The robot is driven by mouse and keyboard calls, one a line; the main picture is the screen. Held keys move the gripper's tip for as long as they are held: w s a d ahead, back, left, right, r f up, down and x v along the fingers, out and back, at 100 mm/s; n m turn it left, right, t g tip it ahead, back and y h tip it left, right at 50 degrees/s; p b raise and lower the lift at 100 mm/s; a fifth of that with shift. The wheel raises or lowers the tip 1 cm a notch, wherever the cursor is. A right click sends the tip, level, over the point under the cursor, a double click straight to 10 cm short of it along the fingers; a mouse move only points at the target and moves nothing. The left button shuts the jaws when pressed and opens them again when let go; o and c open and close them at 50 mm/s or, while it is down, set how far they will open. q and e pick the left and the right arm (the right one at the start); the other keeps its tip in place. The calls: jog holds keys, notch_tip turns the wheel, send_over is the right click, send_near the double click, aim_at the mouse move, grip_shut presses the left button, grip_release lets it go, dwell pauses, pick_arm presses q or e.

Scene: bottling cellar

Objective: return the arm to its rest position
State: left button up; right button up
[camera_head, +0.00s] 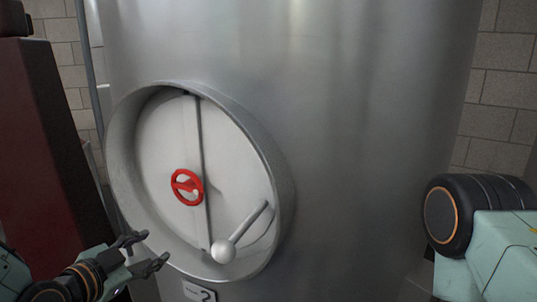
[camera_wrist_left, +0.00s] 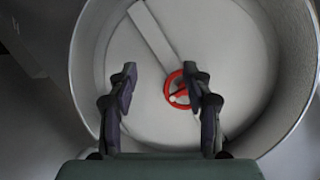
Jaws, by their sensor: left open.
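My left gripper (camera_head: 150,252) is at the lower left of the head view, in front of the lower left rim of a round tank hatch. It is open and empty, with its fingers spread. In the left wrist view its two fingers (camera_wrist_left: 165,95) stand apart in front of the hatch, with nothing between them but the view of the door and wheel behind. My right arm (camera_head: 490,235) shows at the right edge of the head view; its gripper is out of view.
A large steel tank (camera_head: 370,120) fills the middle. Its round recessed hatch (camera_head: 280,185) holds a red handwheel (camera_head: 187,187), also in the left wrist view (camera_wrist_left: 172,88), and a lever with a white ball (camera_head: 223,251). A dark red block (camera_head: 45,150) stands left. A brick wall (camera_head: 495,110) is behind.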

pick_arm(q)
jog(key=s+d+f+n+g+y, duration=0.1)
jog(key=s+f+n+g, duration=0.35)
jog(key=s+f, duration=0.45)
jog(key=s+f+n+g+y, duration=0.2)
jog(key=s+f+n+g, duration=0.3)
jog(key=f, duration=0.6)
jog(key=s+f+g, duration=0.2)
jog(key=s+f, duration=0.2)
jog(key=s, duration=0.6)
jog(key=s+f+n+g+y, duration=0.1)
jog(key=s+f, duration=0.3)
jog(key=s, duration=0.6)
jog(key=shift+s+d+f+g, duration=0.15)
jog(key=shift+d+f+g, duration=0.2)
jog(key=shift+g, duration=0.4)
jog(key=shift+r, duration=0.1)
pick_arm(e)
jog(key=shift+c, duration=0.4)
